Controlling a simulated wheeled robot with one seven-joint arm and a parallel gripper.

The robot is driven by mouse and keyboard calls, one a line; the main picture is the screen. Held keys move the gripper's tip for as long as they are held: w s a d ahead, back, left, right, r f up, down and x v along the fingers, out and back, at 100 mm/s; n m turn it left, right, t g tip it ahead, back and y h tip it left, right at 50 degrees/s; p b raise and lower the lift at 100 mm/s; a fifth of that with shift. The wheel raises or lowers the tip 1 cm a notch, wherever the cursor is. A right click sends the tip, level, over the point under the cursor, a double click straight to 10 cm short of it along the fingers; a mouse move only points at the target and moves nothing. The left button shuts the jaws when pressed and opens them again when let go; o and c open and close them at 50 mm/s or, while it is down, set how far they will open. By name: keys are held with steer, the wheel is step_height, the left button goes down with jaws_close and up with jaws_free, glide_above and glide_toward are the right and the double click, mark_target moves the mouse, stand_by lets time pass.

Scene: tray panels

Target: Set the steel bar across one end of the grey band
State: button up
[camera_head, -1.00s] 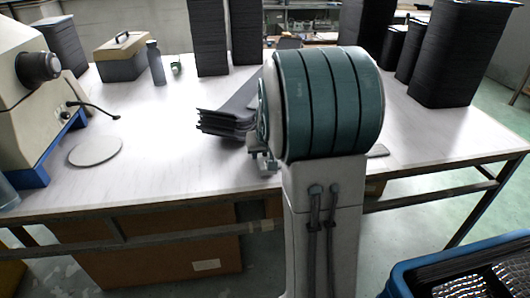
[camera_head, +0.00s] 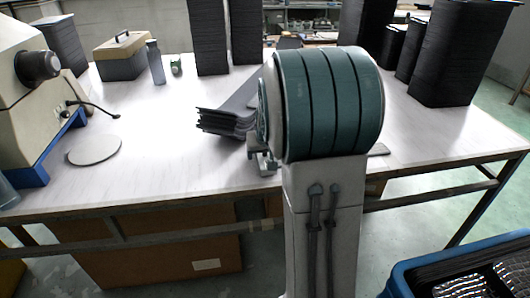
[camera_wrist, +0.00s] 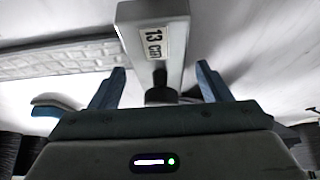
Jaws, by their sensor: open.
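A pale steel bar (camera_wrist: 150,35) with a white "13 CM" label lies in the upper middle of the wrist view. It has a dark knob at its lower end. A light grey band (camera_wrist: 60,60) with a tile-like pattern runs leftward from near the bar. My gripper (camera_wrist: 160,72) is open, with one blue finger on each side of the knob. I cannot tell whether the fingers touch it. In the head view my gripper (camera_head: 264,160) is low over the table, mostly hidden by my arm. The bar is not clearly visible there.
A round disc (camera_head: 94,150) and a beige machine (camera_head: 35,100) are at the left. Tall dark stacks (camera_head: 455,50) stand behind.

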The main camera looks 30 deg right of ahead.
steer(key=p+v, duration=0.2)
steer(key=v, duration=1.1)
steer(key=shift+s+r, duration=0.15)
steer(key=shift+r, duration=0.25)
steer(key=shift+a, duration=0.1)
steer(key=s+a+r+n+g+p, duration=0.1)
steer(key=s+a+r+p, duration=0.2)
steer(key=s+a+p, duration=0.4)
steer(key=s+a+r+n+g+y+p, duration=0.1)
steer(key=s+a+r+p, duration=0.3)
steer(key=s, duration=0.7)
steer(key=a+n+g+p, duration=0.1)
steer(key=a+p, duration=0.1)
steer(key=a, duration=0.1)
steer(key=shift+s+r+y+p, duration=0.2)
steer(key=shift+s+y+p, duration=0.1)
steer(key=shift+p, duration=0.05)
